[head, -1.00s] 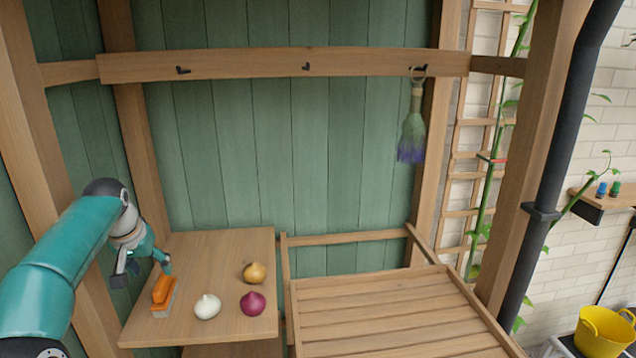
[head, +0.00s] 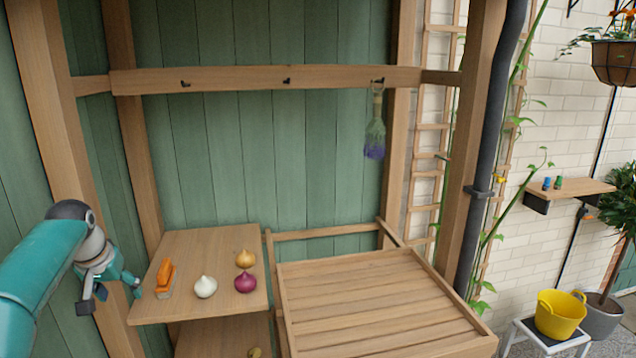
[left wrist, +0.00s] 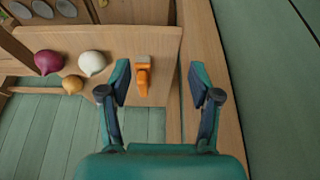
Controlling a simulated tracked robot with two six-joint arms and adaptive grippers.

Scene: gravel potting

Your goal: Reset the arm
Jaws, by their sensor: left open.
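My left arm comes in from the left in the head view. Its gripper (head: 111,298) is open and empty, just off the left edge of the wooden shelf (head: 200,243). An orange-handled brush (head: 165,279) lies on the shelf to the right of the gripper, apart from the fingers. In the left wrist view the open fingers (left wrist: 158,72) have nothing between them, and the brush (left wrist: 142,80) lies by the left finger, below it on the shelf. My right gripper is not in view.
A white onion (head: 205,287), a red onion (head: 245,282) and a yellow onion (head: 245,259) sit on the shelf. A slatted bench (head: 375,295) to its right is bare. A lavender bunch (head: 375,135) hangs from a rail hook. A yellow tub (head: 560,313) stands at the far right.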

